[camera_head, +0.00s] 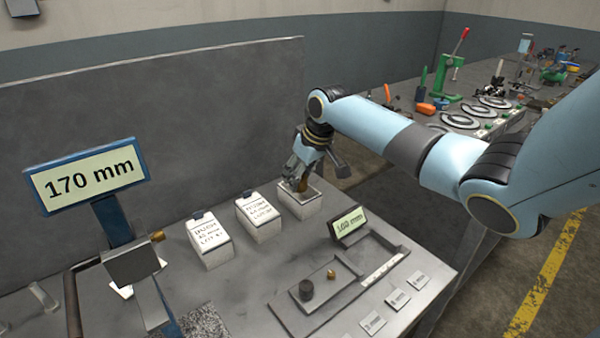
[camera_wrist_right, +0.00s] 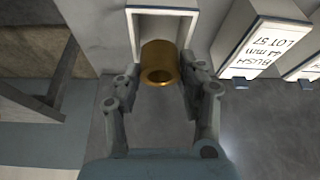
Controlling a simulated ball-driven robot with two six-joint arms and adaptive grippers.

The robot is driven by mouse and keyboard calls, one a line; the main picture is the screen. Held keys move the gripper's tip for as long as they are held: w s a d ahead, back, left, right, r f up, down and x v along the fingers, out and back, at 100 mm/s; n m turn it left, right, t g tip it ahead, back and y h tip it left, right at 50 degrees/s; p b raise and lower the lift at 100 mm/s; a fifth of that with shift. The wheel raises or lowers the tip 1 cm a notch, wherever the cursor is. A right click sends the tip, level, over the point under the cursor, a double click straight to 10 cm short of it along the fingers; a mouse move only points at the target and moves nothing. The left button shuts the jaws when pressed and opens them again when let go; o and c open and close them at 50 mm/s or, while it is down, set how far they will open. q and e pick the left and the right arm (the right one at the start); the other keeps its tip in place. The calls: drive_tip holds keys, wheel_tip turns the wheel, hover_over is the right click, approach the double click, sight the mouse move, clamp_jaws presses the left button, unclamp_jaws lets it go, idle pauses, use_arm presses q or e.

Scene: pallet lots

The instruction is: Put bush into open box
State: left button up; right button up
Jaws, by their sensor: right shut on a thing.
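My right gripper (camera_head: 296,184) is at the back of the bench, fingers pointing down over the open box (camera_head: 301,209). In the right wrist view, the gripper (camera_wrist_right: 160,78) is shut on a brass bush (camera_wrist_right: 159,66), a short hollow cylinder. The bush is at the mouth of the white-walled open box (camera_wrist_right: 193,30). I cannot tell how far it reaches inside. In the head view the fingers partly hide the bush and the box's opening. My left gripper is not in view.
Two closed, labelled white boxes (camera_head: 209,243) (camera_head: 258,217) stand left of the open box. A grey tray (camera_head: 290,314) holds a dark cylinder (camera_head: 306,290) and a small brass piece (camera_head: 331,274). A "170 mm" display (camera_head: 88,176) stands at left. A grey panel (camera_head: 180,120) rises behind.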

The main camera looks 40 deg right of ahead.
drive_tip(key=o, duration=1.3)
drive_tip(key=shift+f, duration=0.1)
drive_tip(key=v, duration=1.3)
drive_tip(key=shift+p, duration=0.45)
drive_tip(key=shift+w, duration=0.2)
